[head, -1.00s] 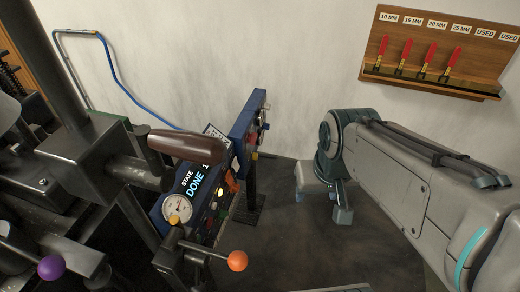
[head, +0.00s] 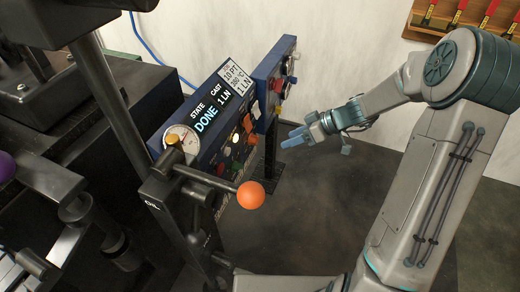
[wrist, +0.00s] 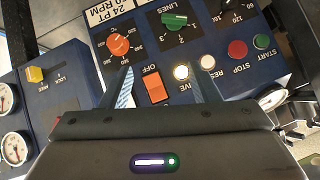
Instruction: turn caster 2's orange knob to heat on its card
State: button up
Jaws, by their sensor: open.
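In the wrist view an upside-down blue panel carries an orange knob (wrist: 119,45) with a temperature scale around it. The knob's pointer is too small to read. A card (wrist: 108,10) beyond it reads 24 PT, with its other lines cut off. My gripper (wrist: 160,68) is open and empty, its fingers short of the panel and pointing below and right of the knob. In the head view my gripper (head: 298,138) is right of the far blue panel (head: 270,65). A nearer panel's card (head: 236,77) reads 10 PT, 380 °C, 1 LN. No caster number is legible.
Near the orange knob are a green LINES knob (wrist: 173,20), an orange rocker switch (wrist: 155,88), a lit lamp (wrist: 181,72), red STOP (wrist: 237,48) and green START (wrist: 264,41) buttons. A lever with an orange ball (head: 250,195) juts out in front of the near panel.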

aim_at(257, 141)
jog(key=w+d+f+n+t+y+b, duration=0.1)
jog(key=w+d+f+t+y+b, duration=0.2)
jog(key=w+f, duration=0.45)
jog(key=shift+n, duration=0.3)
jog(key=x, duration=0.5)
jog(key=b+x, duration=0.1)
jog(key=x, duration=0.4)
jog(key=s+b+x, duration=0.1)
jog(key=x, duration=0.4)
jog(key=shift+f, duration=0.35)
jog(key=c, duration=1)
